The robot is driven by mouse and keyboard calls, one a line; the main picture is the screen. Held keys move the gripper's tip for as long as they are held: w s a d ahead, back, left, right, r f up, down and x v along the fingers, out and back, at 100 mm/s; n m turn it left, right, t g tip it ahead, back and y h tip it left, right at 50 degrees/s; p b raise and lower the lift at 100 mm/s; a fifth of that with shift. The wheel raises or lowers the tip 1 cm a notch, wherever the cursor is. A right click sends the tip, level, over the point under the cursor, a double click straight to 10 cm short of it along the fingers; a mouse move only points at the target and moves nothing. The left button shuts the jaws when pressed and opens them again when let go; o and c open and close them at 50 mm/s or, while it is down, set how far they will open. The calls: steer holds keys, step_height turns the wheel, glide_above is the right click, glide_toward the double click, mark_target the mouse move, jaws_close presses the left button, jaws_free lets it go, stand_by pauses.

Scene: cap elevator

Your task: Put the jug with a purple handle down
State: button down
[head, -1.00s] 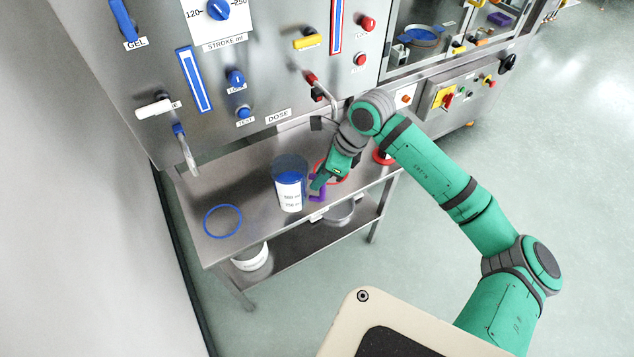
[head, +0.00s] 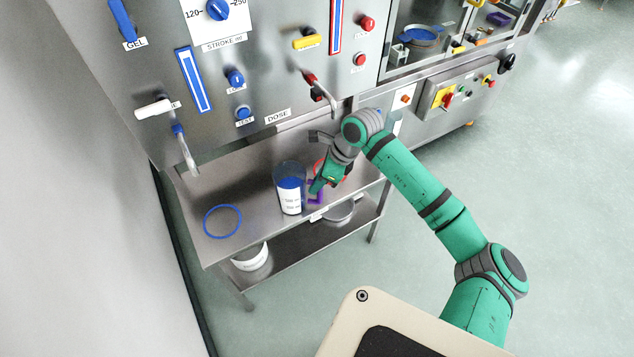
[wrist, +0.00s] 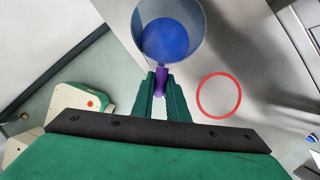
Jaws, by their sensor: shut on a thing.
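The jug (head: 291,190) is a clear cylinder with blue contents and a white marked label. Its purple handle (head: 316,192) faces right, towards my gripper (head: 319,186). In the wrist view the jug (wrist: 170,32) is seen from above, with the blue inside, and the purple handle (wrist: 161,80) is between my fingertips (wrist: 161,84). My gripper is shut on the handle. The jug is upright at the steel shelf (head: 258,193); I cannot tell whether its base touches the shelf.
A blue ring (head: 222,221) marks the shelf left of the jug. A red ring (wrist: 219,95) lies on the shelf near the gripper. Spouts (head: 188,152) hang from the panel above. A white tub (head: 250,258) and a steel pan (head: 340,211) stand on the lower shelf.

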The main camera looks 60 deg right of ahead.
steer(key=c, duration=1.7)
jaws_free()
steer(key=shift+f, duration=0.1)
steer(key=shift+c, duration=0.2)
steer(key=v, duration=1.2)
